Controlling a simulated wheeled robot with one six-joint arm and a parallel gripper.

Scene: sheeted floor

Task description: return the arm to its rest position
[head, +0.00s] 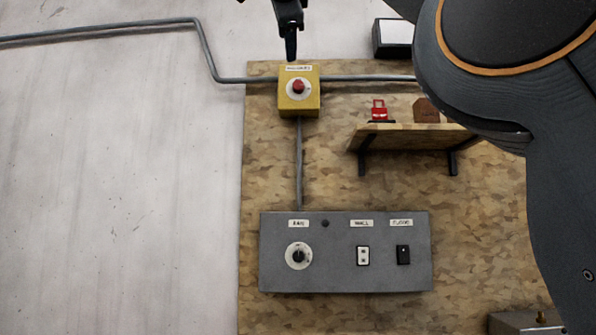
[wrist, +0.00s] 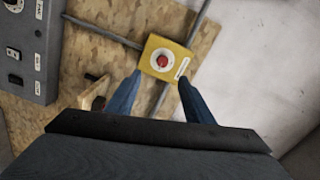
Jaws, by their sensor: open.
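My gripper (head: 290,50) shows at the top of the head view, in front of or just above the yellow box. In the wrist view my gripper (wrist: 160,88) is open, its two fingers apart with nothing between them. The yellow box (head: 311,103) with a red button (head: 298,87) is mounted on the board. In the wrist view the yellow box (wrist: 152,62) and red button (wrist: 163,60) lie just beyond the fingertips. I cannot tell whether a finger touches the box. My arm fills the right side of the head view.
A grey panel (head: 340,275) with a dial and switches is on the wooden board (head: 300,315), below the box. A shelf (head: 410,131) holds a red padlock (head: 378,110) and a brown item (head: 426,111). A grey conduit (head: 206,50) crosses the wall.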

